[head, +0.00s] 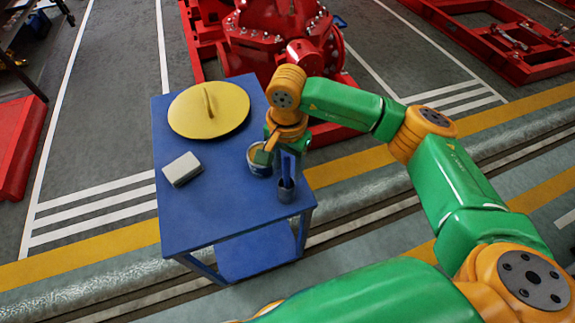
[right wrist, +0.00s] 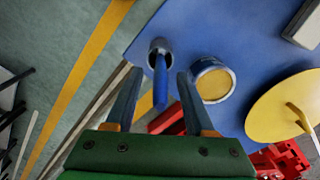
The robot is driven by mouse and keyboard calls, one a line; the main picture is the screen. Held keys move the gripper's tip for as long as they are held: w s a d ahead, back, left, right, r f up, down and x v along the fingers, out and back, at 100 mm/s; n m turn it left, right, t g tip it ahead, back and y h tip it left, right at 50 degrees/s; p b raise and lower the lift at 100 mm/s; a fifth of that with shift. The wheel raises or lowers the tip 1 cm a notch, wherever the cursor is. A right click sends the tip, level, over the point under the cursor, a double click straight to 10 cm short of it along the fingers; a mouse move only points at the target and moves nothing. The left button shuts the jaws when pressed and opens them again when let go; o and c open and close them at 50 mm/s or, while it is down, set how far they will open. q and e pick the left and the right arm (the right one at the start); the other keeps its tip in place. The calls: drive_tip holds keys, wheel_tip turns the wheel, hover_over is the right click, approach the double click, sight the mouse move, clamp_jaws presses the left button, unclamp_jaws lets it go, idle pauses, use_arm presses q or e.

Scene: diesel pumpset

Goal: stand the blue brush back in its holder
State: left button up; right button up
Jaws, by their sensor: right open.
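The blue brush (head: 287,172) stands in a small grey-blue cup holder (head: 286,196) near the front right corner of the blue table. In the right wrist view the brush (right wrist: 160,80) rises out of the mouth of the holder (right wrist: 160,45) towards the camera. My right gripper (head: 277,158) is above the holder, pointing down. In the right wrist view its fingers (right wrist: 156,98) are open, one on each side of the brush handle, with a gap on both sides. The brush's lower end is hidden inside the holder. My left gripper is not in view.
A can of yellow paint (head: 257,168) stands close beside the holder. A white block (head: 182,169) and a round yellow lid (head: 209,110) with a handle lie farther left and back on the blue table (head: 200,215). Red machinery (head: 285,40) stands behind it.

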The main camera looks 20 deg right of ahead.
drive_tip(key=shift+r+p, duration=2.1)
drive_tip(key=shift+r, duration=1.45)
